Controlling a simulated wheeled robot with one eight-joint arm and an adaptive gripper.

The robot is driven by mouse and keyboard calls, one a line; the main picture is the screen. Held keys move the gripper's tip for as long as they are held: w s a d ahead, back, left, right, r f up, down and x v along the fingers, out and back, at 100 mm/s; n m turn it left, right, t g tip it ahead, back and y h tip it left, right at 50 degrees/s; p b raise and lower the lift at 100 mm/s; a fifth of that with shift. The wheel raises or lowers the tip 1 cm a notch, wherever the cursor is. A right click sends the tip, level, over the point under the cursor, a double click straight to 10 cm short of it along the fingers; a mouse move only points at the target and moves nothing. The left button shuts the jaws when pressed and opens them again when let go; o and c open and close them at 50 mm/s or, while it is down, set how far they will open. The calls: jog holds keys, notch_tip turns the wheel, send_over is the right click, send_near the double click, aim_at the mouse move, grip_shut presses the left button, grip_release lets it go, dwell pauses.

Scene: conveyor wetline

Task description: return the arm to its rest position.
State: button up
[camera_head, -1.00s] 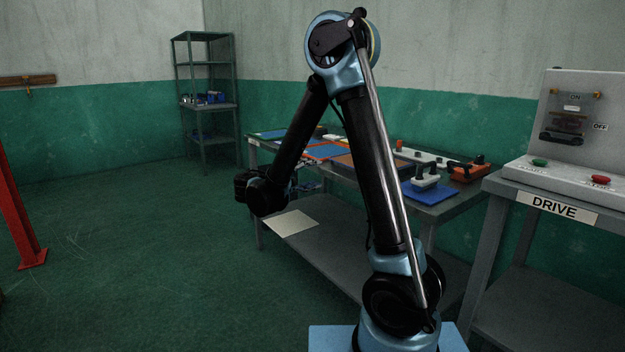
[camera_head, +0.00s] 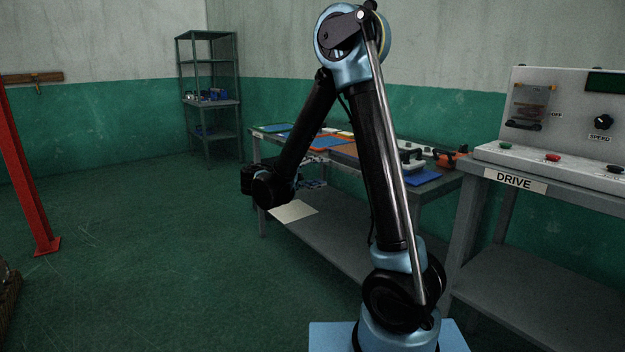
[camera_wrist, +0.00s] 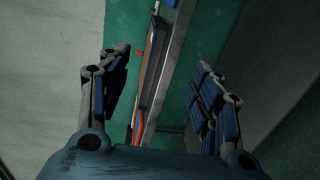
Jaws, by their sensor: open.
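My gripper (camera_wrist: 160,95) shows in the wrist view with its two blue-padded fingers spread wide apart and nothing between them. Beyond the fingers, that view shows a table edge, green wall and grey surfaces, strongly tilted. In the head view my arm is bent, with its elbow high and its forearm sloping down to the left. The dark wrist end hangs in front of the left part of the workbench.
A workbench (camera_head: 330,232) with blue and orange trays and tools stands behind my arm. The DRIVE control table (camera_head: 465,212) is at the right. A shelf rack (camera_head: 210,102) stands at the back and a red post (camera_head: 28,185) at the left.

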jog(key=s+d+f+m+g+y, duration=0.1)
jog(key=s+d+f+g+y, duration=0.15)
jog(key=s+d, duration=0.5)
jog(key=s+d+f+m+g+y, duration=0.1)
jog(key=s+d+g+y, duration=0.25)
jog(key=d, duration=0.75)
jog(key=s+f+m+y, duration=0.2)
jog(key=s+f+y, duration=0.2)
jog(key=s, duration=0.6)
jog(key=s+a+f+m+g+y, duration=0.1)
jog(key=s+f+m+y, duration=0.2)
jog(key=s, duration=0.6)
jog(key=shift+s+a+f+g+y, duration=0.25)
jog(key=shift+s+f+y, duration=0.2)
jog(key=shift+f, duration=0.9)
